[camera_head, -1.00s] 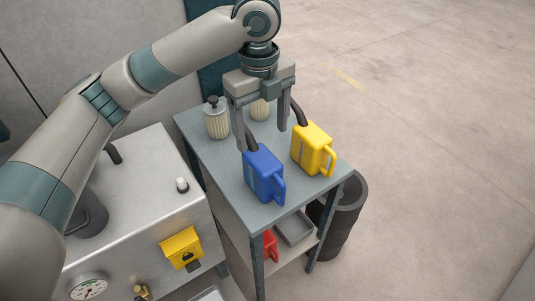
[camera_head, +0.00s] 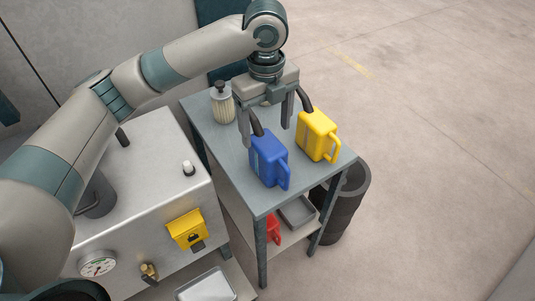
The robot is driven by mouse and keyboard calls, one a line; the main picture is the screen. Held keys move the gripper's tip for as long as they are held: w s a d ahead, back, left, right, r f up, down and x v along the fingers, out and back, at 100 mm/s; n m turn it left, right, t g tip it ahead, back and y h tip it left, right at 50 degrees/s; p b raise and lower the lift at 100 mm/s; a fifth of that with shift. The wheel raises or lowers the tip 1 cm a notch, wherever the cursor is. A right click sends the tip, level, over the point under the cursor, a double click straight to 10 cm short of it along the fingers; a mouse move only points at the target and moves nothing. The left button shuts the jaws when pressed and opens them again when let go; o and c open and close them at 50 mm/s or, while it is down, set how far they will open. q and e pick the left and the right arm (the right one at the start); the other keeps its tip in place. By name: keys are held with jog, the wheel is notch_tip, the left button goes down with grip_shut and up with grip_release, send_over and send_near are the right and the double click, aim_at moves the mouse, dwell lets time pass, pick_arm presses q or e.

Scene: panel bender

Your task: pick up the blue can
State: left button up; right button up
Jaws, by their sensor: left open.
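The blue can (camera_head: 267,160) stands upright on the grey table, with a dark spout at its back left and a handle at its front right. My left gripper (camera_head: 266,136) is open and points down. In the picture its fingers hang just above and behind the can, one near the dark spout and one to the right of it. I cannot tell whether a finger touches the spout. My right gripper is not in view.
A yellow can (camera_head: 316,134) stands close on the right of the blue one. A ribbed pale filter (camera_head: 222,106) stands behind left. The grey table (camera_head: 233,174) has a lower shelf with a grey tray (camera_head: 297,212) and a red object (camera_head: 273,229). A dark bin (camera_head: 347,205) stands to the right.

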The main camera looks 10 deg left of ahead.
aim_at(267, 145)
pick_arm(q)
notch_tip(267, 145, down, 6)
jog(key=shift+r+p, duration=0.2)
jog(key=shift+p, duration=0.55)
jog(key=shift+f, duration=0.65)
jog(key=shift+w, duration=0.1)
jog(key=shift+f+p, duration=0.3)
jog(key=shift+p, duration=0.15)
jog(key=f, duration=0.1)
jog(key=f+p, duration=0.2)
jog(key=f, duration=0.1)
jog(key=shift+w, duration=0.3)
jog(key=shift+f, duration=0.25)
jog(key=shift+c, duration=0.2)
